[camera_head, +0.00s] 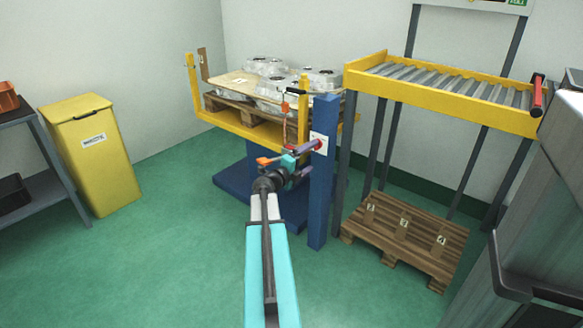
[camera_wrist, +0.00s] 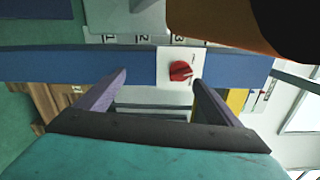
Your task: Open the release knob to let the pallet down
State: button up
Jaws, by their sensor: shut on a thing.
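The red release knob (camera_wrist: 180,71) sits on a white plate (camera_wrist: 180,60) on the side of the blue post (camera_head: 322,190). My gripper (camera_head: 316,149) reaches the plate from the left in the head view and covers most of the knob. In the wrist view my gripper (camera_wrist: 160,79) has a finger on each side of the knob, the right one closer. It is shut on the knob; the contact itself is not clear. The pallet (camera_head: 240,110) with several bright castings (camera_head: 275,75) rests raised on the yellow-framed lift (camera_head: 232,123).
A yellow roller conveyor (camera_head: 445,100) stands right of the post, with an empty wooden pallet (camera_head: 405,235) on the floor below. A yellow bin (camera_head: 95,155) and grey shelf (camera_head: 60,185) are at left. Green floor is clear at front left. A grey cabinet edges the right.

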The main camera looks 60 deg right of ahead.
jog(key=a+r+m, duration=0.2)
jog(key=w+a+r+m+p, duration=0.1)
jog(key=r, duration=0.1)
jog(key=shift+a+m, duration=0.4)
jog(key=c, duration=0.5)
jog(key=shift+w+a+f+n+p, duration=0.25)
jog(key=shift+a+f+n+p, duration=0.2)
jog(key=shift+a+n, duration=0.65)
jog(key=shift+w+a+f+n+p, duration=0.4)
jog(key=shift+a+n, duration=0.35)
jog(key=shift+a, duration=0.55)
jog(key=shift+w+a+f+n+p, duration=0.15)
jog(key=shift+a+f+n+p, duration=0.35)
jog(key=shift+a+n, duration=0.6)
